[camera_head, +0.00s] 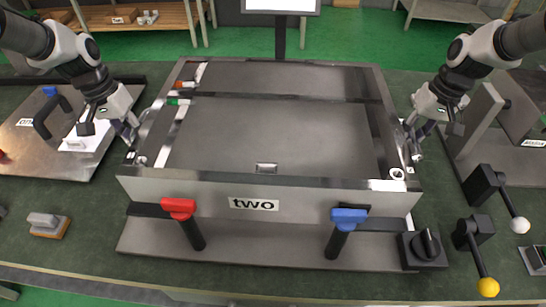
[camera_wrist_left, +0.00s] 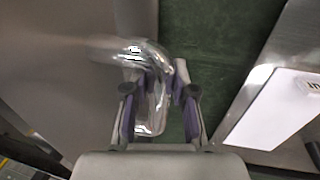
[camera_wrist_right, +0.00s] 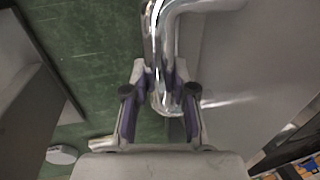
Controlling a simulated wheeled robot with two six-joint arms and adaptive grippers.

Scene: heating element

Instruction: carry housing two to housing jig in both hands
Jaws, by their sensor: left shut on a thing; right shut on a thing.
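Housing two (camera_head: 270,135) is a wide, shallow grey metal box with a "two" label on its front wall, in the middle of the head view. My left gripper (camera_head: 131,131) is shut on its left chrome handle; the left wrist view shows the purple-padded fingers (camera_wrist_left: 158,108) around the handle (camera_wrist_left: 130,52). My right gripper (camera_head: 410,128) is shut on the right chrome handle (camera_wrist_right: 160,35). A grey plate (camera_head: 270,250), seemingly the housing jig, shows below the front wall, with red (camera_head: 179,208) and blue (camera_head: 348,216) clamp handles. I cannot tell whether the housing touches it.
A metal plate with a black handle (camera_head: 42,118) and a white label lies at left. A grey fixture (camera_head: 480,120) stands at right. Levers with white (camera_head: 520,225) and yellow (camera_head: 488,287) knobs and a black rotary knob (camera_head: 427,245) stand at front right.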

